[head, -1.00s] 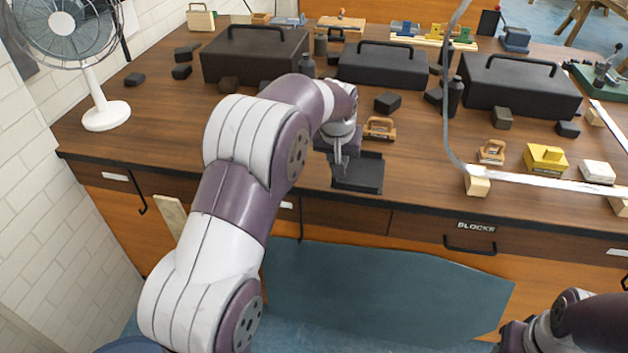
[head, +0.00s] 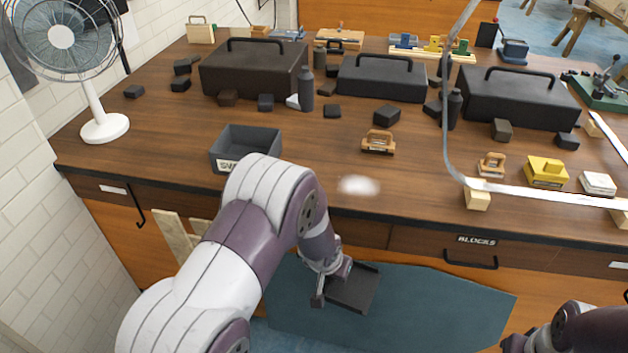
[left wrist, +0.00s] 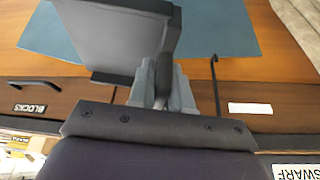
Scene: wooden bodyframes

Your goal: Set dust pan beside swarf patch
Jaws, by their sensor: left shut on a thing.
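The dust pan (head: 356,291) is a dark, flat tray held in my left gripper (head: 338,279). It hangs in front of the bench's front edge, over the blue-green floor mat in the head view. In the left wrist view the grey fingers (left wrist: 162,88) are shut on the pan's handle side, and the pan (left wrist: 115,40) fills the upper middle. A whitish swarf patch (head: 358,186) lies on the bench top near the front edge, apart from the pan. Part of my right arm shows at the lower right; its fingertips cannot be made out.
A dark open bin (head: 245,140) labelled "SW…" stands left of the patch. A wooden-handled brush (head: 378,142) lies behind the patch. Black cases stand further back with several dark blocks. A grey strip (head: 446,120) rises right of centre. Bench around the patch is clear.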

